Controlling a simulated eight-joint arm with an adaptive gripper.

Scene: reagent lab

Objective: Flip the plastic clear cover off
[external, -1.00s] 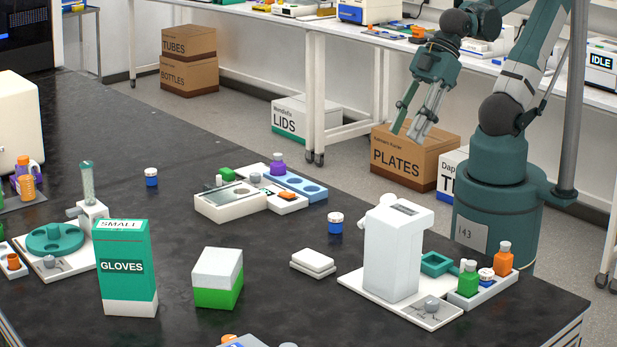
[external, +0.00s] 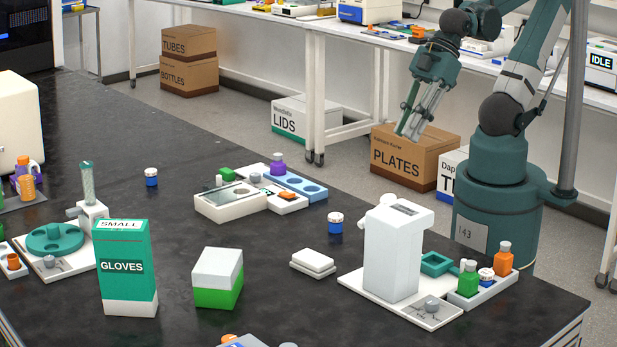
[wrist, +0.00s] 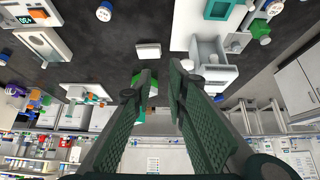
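A low cream-white unit (external: 236,212) stands on the dark bench in the external view, left of centre. A pale, glassy panel (external: 232,195) lies flat on its top; it looks like the clear cover and appears down. My gripper (external: 408,134) hangs in the air at the upper right, pointing down, well away from that unit. In the wrist view, my gripper (wrist: 160,75) has a gap between its fingers and holds nothing visible. I cannot tell the clear cover for certain in the wrist view.
A tall white instrument (external: 393,255) stands at the bench's right, near my base.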

